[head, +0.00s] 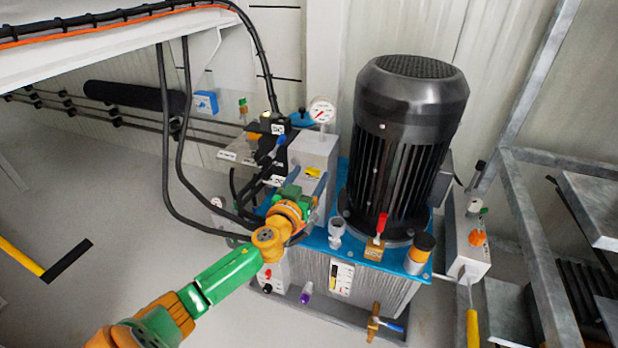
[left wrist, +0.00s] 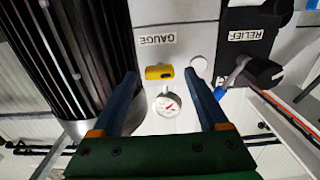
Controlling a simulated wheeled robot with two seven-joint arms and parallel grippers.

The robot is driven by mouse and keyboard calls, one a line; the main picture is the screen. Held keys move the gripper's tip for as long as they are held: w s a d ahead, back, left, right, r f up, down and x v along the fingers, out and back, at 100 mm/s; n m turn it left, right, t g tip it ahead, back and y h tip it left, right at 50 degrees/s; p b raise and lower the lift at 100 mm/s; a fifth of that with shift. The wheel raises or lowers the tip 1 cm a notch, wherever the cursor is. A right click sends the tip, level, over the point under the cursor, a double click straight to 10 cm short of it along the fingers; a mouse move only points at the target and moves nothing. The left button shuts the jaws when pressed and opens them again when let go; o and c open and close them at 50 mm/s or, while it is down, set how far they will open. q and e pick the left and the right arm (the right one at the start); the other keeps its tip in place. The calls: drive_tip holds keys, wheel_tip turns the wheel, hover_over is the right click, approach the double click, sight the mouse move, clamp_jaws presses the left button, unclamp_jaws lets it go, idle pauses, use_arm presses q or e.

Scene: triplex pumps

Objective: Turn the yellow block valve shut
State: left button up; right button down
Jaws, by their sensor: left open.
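The yellow block valve (left wrist: 157,72) is a small yellow handle on the pale block, below the GAUGE label, in the left wrist view. It lies crosswise there, just above the round pressure gauge (left wrist: 167,104). In the head view the yellow valve (head: 313,172) shows on the grey block's front. My left gripper (left wrist: 161,75) is open, with its two blue fingers either side of the valve in the picture. I see no contact, and the remaining depth is hard to tell. In the head view my left gripper (head: 304,184) is close to the block. My right gripper is out of view.
A large black motor (head: 408,140) stands right of the block on the blue tank top (head: 340,228). A black relief valve (left wrist: 250,75) with a blue lever is at the right in the wrist view. Black hoses (head: 183,140) hang left. A red-handled valve (head: 380,230) stands in front.

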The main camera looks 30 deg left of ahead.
use_arm(q)
clamp_jaws()
drive_tip(key=shift+m, duration=1.4)
drive_tip(key=m, duration=0.4)
drive_tip(key=shift+d+m+p, duration=0.1)
drive_tip(key=shift+m+p, duration=0.2)
drive_tip(key=shift+p, duration=0.1)
drive_tip(key=m, duration=0.4)
drive_tip(key=shift+f+m+p, duration=0.1)
drive_tip(key=shift+m+p, duration=0.2)
drive_tip(key=m, duration=0.2)
drive_tip(key=shift+m, duration=0.3)
drive_tip(key=shift+f+m, duration=0.15)
drive_tip(key=shift+m, duration=1.45)
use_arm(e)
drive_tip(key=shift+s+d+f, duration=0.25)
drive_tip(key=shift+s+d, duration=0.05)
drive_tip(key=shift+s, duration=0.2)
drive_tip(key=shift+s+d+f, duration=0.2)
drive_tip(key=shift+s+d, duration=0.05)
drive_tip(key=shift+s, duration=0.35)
